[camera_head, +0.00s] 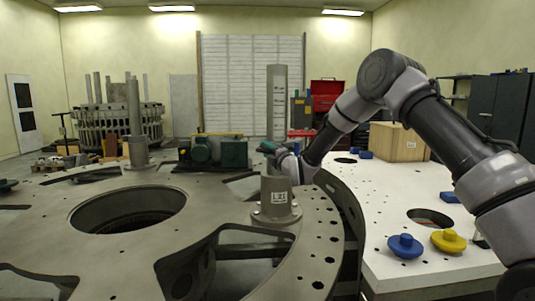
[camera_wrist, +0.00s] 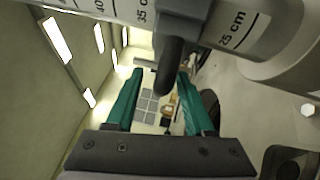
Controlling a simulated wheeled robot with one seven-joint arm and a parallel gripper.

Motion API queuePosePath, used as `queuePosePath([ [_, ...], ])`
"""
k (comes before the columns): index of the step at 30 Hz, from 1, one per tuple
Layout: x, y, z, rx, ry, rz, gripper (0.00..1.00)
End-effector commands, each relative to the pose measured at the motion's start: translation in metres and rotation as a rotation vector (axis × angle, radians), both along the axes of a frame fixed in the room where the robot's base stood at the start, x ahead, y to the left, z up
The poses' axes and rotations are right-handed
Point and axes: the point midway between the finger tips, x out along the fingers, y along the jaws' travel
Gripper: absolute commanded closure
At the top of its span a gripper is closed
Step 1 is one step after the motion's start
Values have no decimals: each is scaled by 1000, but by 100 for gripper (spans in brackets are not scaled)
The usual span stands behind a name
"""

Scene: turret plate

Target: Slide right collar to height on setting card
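The right post (camera_head: 277,95) is a tall grey column with scale marks, standing in a wide flanged base (camera_head: 275,213) on the turret plate. A small white card (camera_head: 279,198) is on the base; its writing is too small to read. In the wrist view the post (camera_wrist: 238,28) runs across the top, with marks at 35 cm and 25 cm. The dark collar (camera_wrist: 189,23) sits around it between those marks, and its dark handle (camera_wrist: 171,70) points toward me. My gripper (camera_wrist: 163,88) is open, its green fingers apart on both sides of the handle's end. It also shows beside the post (camera_head: 270,148).
A second post (camera_head: 134,112) stands at the left. The turret plate (camera_head: 110,255) has a large round hole and cut-outs. A white table (camera_head: 385,215) at the right bears a wooden box (camera_head: 398,142), a blue knob (camera_head: 405,245) and a yellow knob (camera_head: 448,240).

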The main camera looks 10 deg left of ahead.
Motion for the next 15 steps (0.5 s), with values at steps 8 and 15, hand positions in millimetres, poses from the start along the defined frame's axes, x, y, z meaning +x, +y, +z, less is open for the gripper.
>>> queuePosePath([
  [8,-1,0,-1,0,2,0,47],
  [15,-21,-18,-4,-2,4,0,47],
])
